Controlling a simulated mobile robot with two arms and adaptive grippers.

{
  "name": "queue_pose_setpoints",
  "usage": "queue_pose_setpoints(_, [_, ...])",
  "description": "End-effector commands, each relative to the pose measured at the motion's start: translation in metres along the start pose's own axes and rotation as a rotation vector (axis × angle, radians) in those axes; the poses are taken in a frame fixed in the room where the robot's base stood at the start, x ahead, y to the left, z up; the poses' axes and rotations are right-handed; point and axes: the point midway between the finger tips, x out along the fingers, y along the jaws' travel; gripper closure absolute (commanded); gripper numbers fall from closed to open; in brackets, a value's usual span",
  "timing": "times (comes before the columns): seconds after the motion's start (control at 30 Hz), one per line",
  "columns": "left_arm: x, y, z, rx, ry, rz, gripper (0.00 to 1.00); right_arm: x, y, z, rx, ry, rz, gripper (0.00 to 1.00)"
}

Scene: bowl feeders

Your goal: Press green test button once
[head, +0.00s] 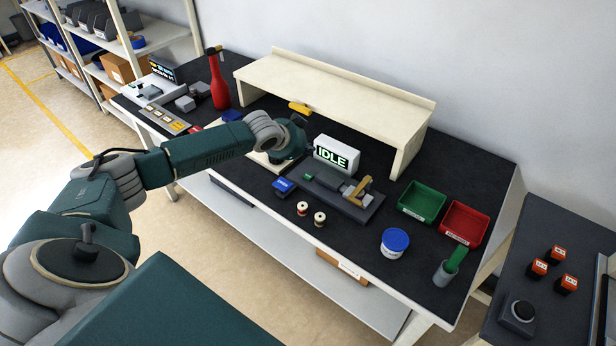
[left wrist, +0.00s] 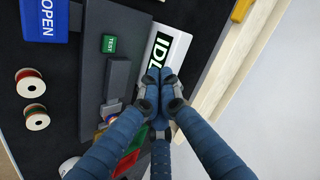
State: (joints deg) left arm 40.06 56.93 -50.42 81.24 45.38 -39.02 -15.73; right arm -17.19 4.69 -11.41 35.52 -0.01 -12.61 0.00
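The green test button (left wrist: 109,44), marked TEST, sits on the dark fixture (left wrist: 92,75) in the left wrist view. In the head view it is the small green spot (head: 306,176) at the fixture's left end. A white display reading IDLE (head: 335,155) stands behind the fixture. My left gripper (left wrist: 160,78) has its fingertips together with nothing seen between them. In the wrist view the tips overlap the display and lie right of the button, apart from it in the picture. In the head view the left hand is left of the display. My right gripper is not in view.
A blue OPEN block (head: 283,187) and two spools (head: 311,213) lie near the fixture. A beige shelf (head: 345,85) stands over the bench's back. Green (head: 421,202) and red bins (head: 464,223) and a blue-lidded tub (head: 395,243) stand to the right.

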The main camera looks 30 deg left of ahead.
Motion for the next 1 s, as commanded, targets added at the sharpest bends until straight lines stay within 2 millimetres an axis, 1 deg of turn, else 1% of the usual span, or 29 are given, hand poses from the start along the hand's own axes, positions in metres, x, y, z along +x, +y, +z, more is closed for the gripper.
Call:
queue_pose_setpoints(0.27, [0.019, 0.014, 0.014, 0.001, -0.001, 0.001, 1.0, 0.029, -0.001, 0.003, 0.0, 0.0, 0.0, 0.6])
queue_pose_setpoints(0.57, [0.046, 0.034, 0.034, 0.001, 0.0, 0.0, 1.0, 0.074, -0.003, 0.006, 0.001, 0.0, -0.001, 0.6])
queue_pose_setpoints(0.8, [0.059, 0.044, 0.043, 0.0, -0.001, 0.001, 1.0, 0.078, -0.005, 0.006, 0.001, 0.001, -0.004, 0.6])
queue_pose_setpoints(1.0, [0.06, 0.044, 0.044, 0.0, 0.0, 0.0, 1.0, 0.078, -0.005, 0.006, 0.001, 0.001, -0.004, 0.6])
